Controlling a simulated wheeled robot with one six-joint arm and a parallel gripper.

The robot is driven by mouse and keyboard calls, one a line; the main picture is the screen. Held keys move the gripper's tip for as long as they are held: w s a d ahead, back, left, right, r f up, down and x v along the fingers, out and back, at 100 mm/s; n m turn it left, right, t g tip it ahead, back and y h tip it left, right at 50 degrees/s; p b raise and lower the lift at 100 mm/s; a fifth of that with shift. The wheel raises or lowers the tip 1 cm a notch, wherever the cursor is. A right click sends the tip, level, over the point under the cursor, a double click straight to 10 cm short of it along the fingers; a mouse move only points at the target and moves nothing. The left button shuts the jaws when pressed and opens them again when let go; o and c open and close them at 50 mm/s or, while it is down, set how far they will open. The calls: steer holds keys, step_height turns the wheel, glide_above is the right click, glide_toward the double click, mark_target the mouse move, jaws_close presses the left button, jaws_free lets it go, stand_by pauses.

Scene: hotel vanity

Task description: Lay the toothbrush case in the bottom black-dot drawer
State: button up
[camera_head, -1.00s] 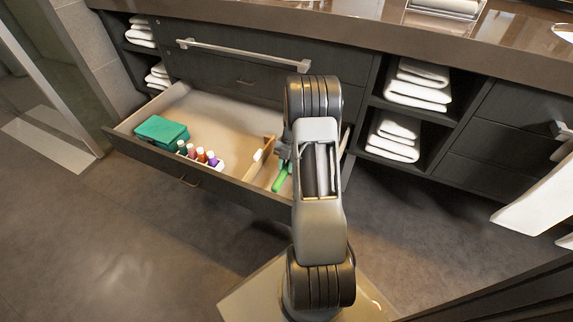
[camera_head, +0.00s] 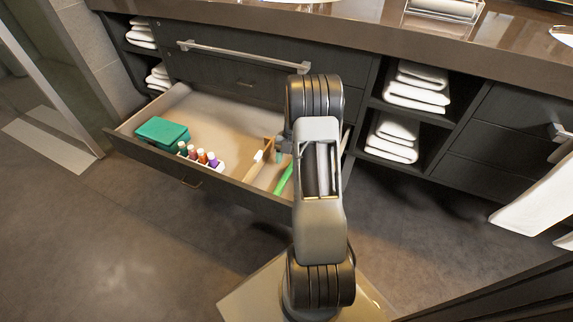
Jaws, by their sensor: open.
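The toothbrush case looks to be the long bright green object (camera_head: 284,178) in the right part of the open bottom drawer (camera_head: 232,195). It lies slanted beside a wooden divider (camera_head: 260,158), and my arm hides part of its right side. My gripper (camera_head: 283,152) is only partly in view, mostly behind my arm, above the drawer's right compartment. It is open, apart from the green case as far as I can see. No black dot shows clearly on the drawer front.
A teal box (camera_head: 162,131) and several small coloured bottles in a white holder (camera_head: 200,157) are in the drawer's left part. The drawer's back middle is bare. Towels (camera_head: 393,138) fill the right shelves.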

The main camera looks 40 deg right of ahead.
steer(key=p+v, duration=0.3)
steer(key=v, duration=0.8)
steer(key=shift+p, duration=0.3)
steer(key=shift+w+r, duration=0.1)
steer(key=s+a+r+m+t+h+p, duration=0.1)
steer(key=a+r+m+p, duration=0.5)
steer(key=r, duration=0.7)
steer(key=s+a+r+m+t+h+p, duration=0.1)
steer(key=a+r+m+p, duration=0.2)
steer(key=a+r+p, duration=0.75)
steer(key=s+a+r+m+t+p, duration=0.1)
steer(key=s+a+r+m+p, duration=0.2)
steer(key=r, duration=0.4)
steer(key=s+a+r+m+t+h+p, duration=0.1)
steer(key=s+a+r+m+p, duration=0.2)
steer(key=s+r+m+p, duration=0.2)
steer(key=s+a+r+m+t+p, duration=0.1)
steer(key=s+a+r+m+p, duration=0.2)
steer(key=r, duration=0.6)
steer(key=s+m+p, duration=0.2)
steer(key=m+p, duration=0.1)
steer(key=shift+m+t+h+p, duration=0.3)
steer(key=shift+h+p, duration=0.05)
steer(key=shift+h, duration=0.05)
